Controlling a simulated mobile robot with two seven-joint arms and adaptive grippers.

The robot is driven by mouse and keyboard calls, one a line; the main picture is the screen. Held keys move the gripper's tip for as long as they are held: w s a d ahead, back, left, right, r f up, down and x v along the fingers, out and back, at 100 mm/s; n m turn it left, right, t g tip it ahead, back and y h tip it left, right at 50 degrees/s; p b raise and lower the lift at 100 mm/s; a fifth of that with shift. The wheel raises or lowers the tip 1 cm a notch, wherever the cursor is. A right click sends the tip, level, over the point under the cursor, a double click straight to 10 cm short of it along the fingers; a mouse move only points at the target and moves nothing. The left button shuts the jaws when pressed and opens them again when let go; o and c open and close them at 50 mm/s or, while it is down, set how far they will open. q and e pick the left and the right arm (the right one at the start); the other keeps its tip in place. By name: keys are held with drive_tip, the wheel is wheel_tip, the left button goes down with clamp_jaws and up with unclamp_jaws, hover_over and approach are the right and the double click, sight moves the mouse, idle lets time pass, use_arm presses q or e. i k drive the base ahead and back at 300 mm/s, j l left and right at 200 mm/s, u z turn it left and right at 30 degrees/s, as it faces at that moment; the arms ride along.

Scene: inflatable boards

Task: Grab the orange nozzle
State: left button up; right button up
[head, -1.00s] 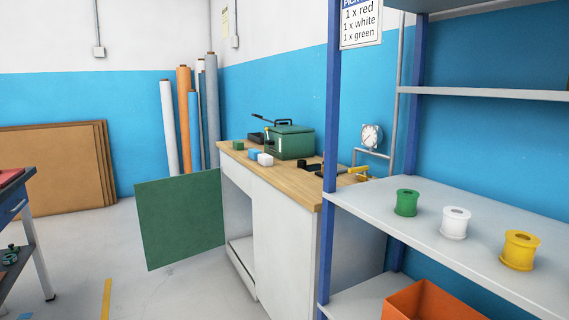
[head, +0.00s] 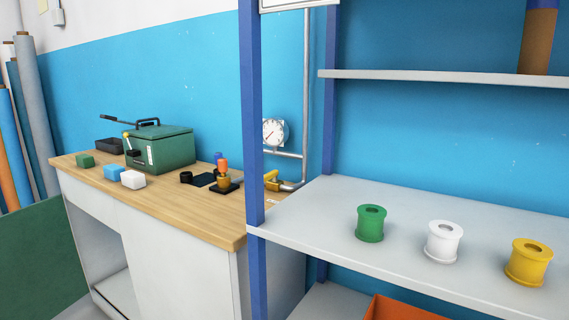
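A small orange piece (head: 222,166), which looks like the orange nozzle, stands on the wooden workbench (head: 175,205) near its right end. It is upright beside a blue piece (head: 218,156) and above a dark base with a brass-coloured part (head: 223,183). I cannot tell at this size whether it rests in a holder. Neither of my grippers shows in the head view.
A blue shelf post (head: 251,120) rises just right of the bench. Green, white and yellow spools stand on the grey shelf (head: 310,215). An orange bin (head: 395,310) is below.

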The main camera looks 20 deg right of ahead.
sight(222, 162)
drive_tip(key=i+j+z, duration=0.15)
drive_tip(key=z, duration=0.35)
drive_tip(key=i+j+z, duration=0.2)
drive_tip(key=z, duration=0.25)
drive_tip(key=i+j+z, duration=0.1)
drive_tip(key=j+z, duration=0.15)
drive_tip(key=z, duration=0.25)
